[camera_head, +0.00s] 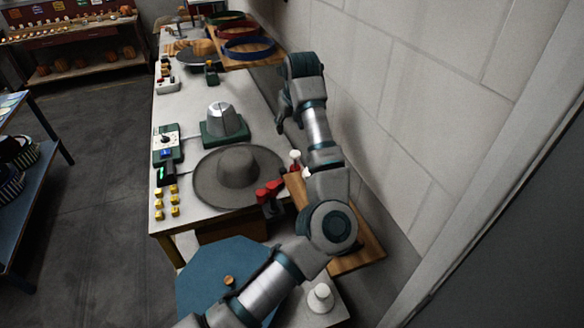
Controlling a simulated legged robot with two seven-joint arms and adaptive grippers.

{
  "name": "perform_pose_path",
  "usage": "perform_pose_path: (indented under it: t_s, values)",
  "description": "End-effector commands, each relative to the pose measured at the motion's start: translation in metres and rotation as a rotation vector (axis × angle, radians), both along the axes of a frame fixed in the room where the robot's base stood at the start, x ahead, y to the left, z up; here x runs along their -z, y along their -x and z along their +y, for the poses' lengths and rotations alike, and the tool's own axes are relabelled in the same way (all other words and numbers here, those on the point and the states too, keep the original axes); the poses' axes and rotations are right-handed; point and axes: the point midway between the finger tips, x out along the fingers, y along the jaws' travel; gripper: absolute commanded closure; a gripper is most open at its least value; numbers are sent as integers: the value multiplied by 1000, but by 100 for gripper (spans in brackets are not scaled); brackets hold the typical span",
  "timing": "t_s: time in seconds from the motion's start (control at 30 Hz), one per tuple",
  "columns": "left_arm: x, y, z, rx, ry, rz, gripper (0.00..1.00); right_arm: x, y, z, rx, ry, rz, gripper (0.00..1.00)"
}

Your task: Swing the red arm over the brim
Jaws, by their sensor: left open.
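A grey wide-brimmed hat (237,172) lies on the white worktable (185,100), crown up. A red arm (270,188) stands at the right front edge of the brim; whether it touches the brim I cannot tell. My left arm comes in from the bottom, passes right of the hat and bends back near the wall. My left gripper (285,117) is beyond and to the right of the hat, open and apart from the red arm. Its fingertips are small and partly hidden by my own arm. My right gripper is not in view.
A metal hat form (222,120) on a green base stands behind the hat. A control box (167,144) and several yellow buttons (174,190) are at the left edge. A white-topped red knob (295,158) stands right of the hat. The wall (420,110) bounds the right side.

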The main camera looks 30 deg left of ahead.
Motion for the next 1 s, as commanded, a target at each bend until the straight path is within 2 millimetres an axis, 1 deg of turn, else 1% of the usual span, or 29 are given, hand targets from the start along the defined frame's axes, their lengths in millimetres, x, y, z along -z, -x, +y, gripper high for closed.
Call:
perform_pose_path:
  t_s: [0.03, 0.27, 0.5, 0.6, 0.77, 0.87, 1.0]
  values:
    - [9, -1, 1, -1, 0, 3, 47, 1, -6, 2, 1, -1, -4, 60]
    - [38, -8, 4, -1, 1, 17, 47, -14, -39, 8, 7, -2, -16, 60]
    - [67, -10, 1, -1, -2, 27, 47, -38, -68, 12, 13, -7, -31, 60]
    - [74, -10, -1, -1, -4, 31, 47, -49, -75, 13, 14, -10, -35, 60]
    - [83, -12, 1, -1, -4, 34, 47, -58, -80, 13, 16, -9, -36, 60]
    - [95, -16, 7, -1, -2, 33, 47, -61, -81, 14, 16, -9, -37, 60]
    - [123, -22, 17, -3, -1, 36, 47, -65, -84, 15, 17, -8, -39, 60]
